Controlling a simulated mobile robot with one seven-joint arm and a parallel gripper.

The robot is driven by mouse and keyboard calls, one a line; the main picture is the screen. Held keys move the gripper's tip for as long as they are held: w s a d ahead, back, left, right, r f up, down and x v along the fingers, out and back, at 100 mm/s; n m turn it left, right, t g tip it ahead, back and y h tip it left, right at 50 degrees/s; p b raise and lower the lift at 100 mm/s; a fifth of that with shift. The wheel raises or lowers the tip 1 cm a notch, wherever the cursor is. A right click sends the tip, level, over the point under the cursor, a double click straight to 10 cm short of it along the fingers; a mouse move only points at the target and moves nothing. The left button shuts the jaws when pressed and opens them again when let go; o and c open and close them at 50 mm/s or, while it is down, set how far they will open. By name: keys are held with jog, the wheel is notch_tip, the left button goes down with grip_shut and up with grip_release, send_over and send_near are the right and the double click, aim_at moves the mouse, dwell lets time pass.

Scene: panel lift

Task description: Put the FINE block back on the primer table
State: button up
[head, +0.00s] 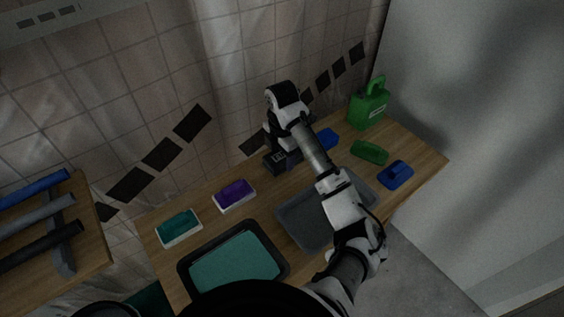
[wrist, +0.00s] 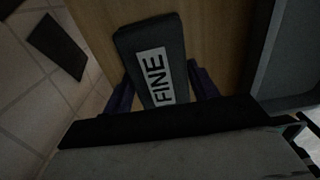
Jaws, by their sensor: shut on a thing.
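The FINE block (wrist: 147,42) is dark grey with a white label reading FINE, and it fills the upper middle of the wrist view. My gripper (wrist: 160,88) is shut on it, one dark finger on each side. In the head view my gripper (head: 286,152) is at the back edge of the wooden table (head: 432,162), near the wall. The dark block (head: 273,163) shows just below it with its pale label. The block is over or on the wood; I cannot tell whether its underside touches. The gripper partly hides the block.
A grey tray (head: 290,228) lies under my arm. A purple block (head: 234,192) and a teal block (head: 178,226) sit in white holders to the left. A black tray (head: 279,262) is in front. Blue block (head: 328,138), green block (head: 370,151) and green jug (head: 367,111) stand right.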

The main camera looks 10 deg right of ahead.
aim_at(282, 162)
notch_tip(282, 162, down, 3)
jog(key=shift+f, duration=0.1)
jog(key=o, duration=1)
notch_tip(282, 162, up, 12)
jog(key=shift+r+p, duration=0.1)
jog(key=shift+p, duration=0.25)
